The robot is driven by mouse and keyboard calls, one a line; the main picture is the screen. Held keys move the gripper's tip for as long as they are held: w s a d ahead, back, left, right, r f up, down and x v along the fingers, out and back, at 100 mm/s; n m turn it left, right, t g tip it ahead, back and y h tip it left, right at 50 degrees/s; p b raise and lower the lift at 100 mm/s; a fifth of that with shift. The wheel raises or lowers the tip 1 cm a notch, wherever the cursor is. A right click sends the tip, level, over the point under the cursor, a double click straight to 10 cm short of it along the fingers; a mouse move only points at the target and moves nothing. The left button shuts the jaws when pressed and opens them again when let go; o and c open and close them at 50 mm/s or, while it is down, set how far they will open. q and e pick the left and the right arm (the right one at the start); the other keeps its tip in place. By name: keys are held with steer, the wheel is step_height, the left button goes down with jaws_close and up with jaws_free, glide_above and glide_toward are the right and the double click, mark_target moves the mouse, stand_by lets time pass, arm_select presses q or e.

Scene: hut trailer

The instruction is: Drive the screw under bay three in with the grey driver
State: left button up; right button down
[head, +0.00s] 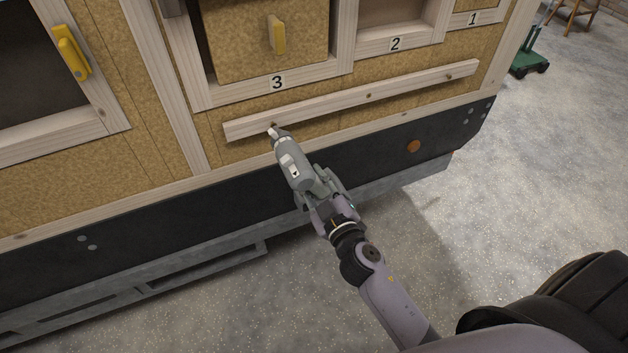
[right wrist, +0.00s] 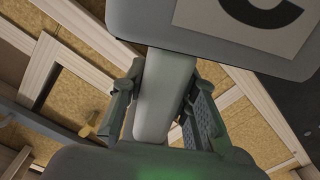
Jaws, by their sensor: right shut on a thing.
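The grey driver (head: 292,166) is in my right gripper (head: 322,190), with its nose up at the left end of a pale wooden batten (head: 320,106) below the bay marked 3 (head: 277,83). The tip is at or very close to the screw under bay three (head: 273,125); I cannot tell whether it touches. The driver tilts up and to the left. In the right wrist view the fingers (right wrist: 160,100) are closed on both sides of the driver's grey handle (right wrist: 165,85). My left gripper is out of view.
Two more screws sit along the batten, at its middle (head: 368,96) and right end (head: 449,77). A yellow handle (head: 277,35) juts from bay 3's door. A dark skirt with an orange reflector (head: 414,146) runs below. The speckled floor is open at right; a green wheeled base (head: 529,64) stands behind.

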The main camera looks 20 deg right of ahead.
steer(key=shift+w+r, duration=0.2)
steer(key=shift+w, duration=0.85)
stand_by(1.0)
steer(key=shift+s+f, duration=0.15)
steer(key=shift+s, duration=1.45)
steer(key=shift+s+d, duration=0.6)
steer(key=shift+d, duration=0.6)
steer(key=shift+s+d, duration=0.65)
steer(key=shift+d, duration=0.55)
steer(key=shift+s+d, duration=0.6)
steer(key=shift+d, duration=0.6)
